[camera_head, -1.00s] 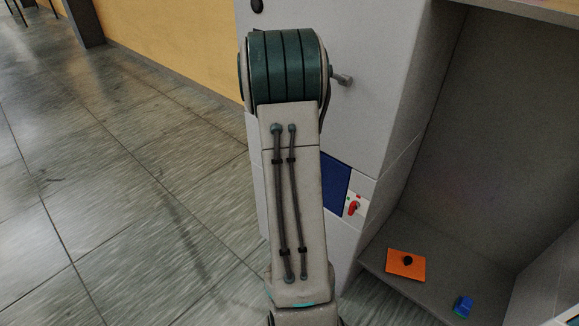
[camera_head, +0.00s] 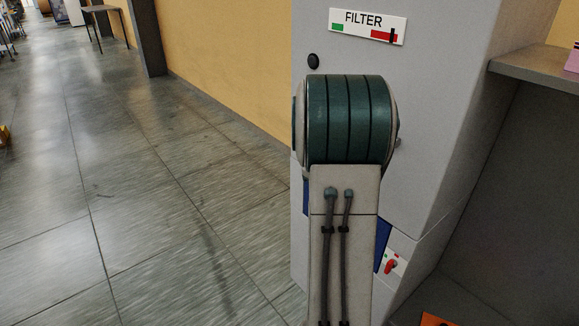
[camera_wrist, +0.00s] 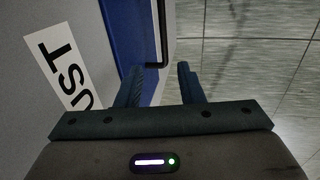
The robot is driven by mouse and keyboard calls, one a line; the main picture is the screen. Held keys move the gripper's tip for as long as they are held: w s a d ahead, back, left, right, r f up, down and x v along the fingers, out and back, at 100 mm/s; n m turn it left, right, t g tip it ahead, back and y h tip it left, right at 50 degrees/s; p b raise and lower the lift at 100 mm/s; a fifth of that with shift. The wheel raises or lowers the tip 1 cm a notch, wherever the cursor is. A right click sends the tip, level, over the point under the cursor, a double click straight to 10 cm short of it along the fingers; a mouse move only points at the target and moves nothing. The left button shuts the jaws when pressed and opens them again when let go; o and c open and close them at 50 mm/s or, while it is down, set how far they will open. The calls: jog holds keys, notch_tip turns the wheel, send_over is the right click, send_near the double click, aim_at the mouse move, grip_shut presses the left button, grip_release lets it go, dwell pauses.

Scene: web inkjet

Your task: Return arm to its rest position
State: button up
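My gripper (camera_wrist: 160,85) shows in the wrist view with its two dark fingers apart and nothing between them. Beyond them are a blue panel (camera_wrist: 118,30), a dark bar handle and the floor. In the head view my arm stands in front of the grey cabinet (camera_head: 440,120), and the gripper itself is hidden from that view.
The cabinet bears a FILTER label (camera_head: 367,26) with green and red marks, and a red switch (camera_head: 391,265) low down. A grey shelf (camera_head: 530,68) juts out at right. An orange item (camera_head: 434,320) is cut off below. Open tiled floor (camera_head: 150,200) lies left.

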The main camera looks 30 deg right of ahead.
jog(key=s+a+r+t+p, duration=0.1)
jog(key=a+r+p, duration=0.5)
jog(key=a+r, duration=0.4)
jog(key=s+a+r+y+p, duration=0.1)
jog(key=s+a+r+p, duration=0.5)
jog(key=a, duration=0.4)
jog(key=s+a+r+m+t+y+p, duration=0.1)
jog(key=s+a+r+p, duration=0.6)
jog(key=s+a+r, duration=0.1)
jog(key=shift+s+a+r+t, duration=0.3)
jog(key=shift+s+a, duration=0.3)
jog(key=shift+a, duration=0.45)
jog(key=shift+d, duration=0.1)
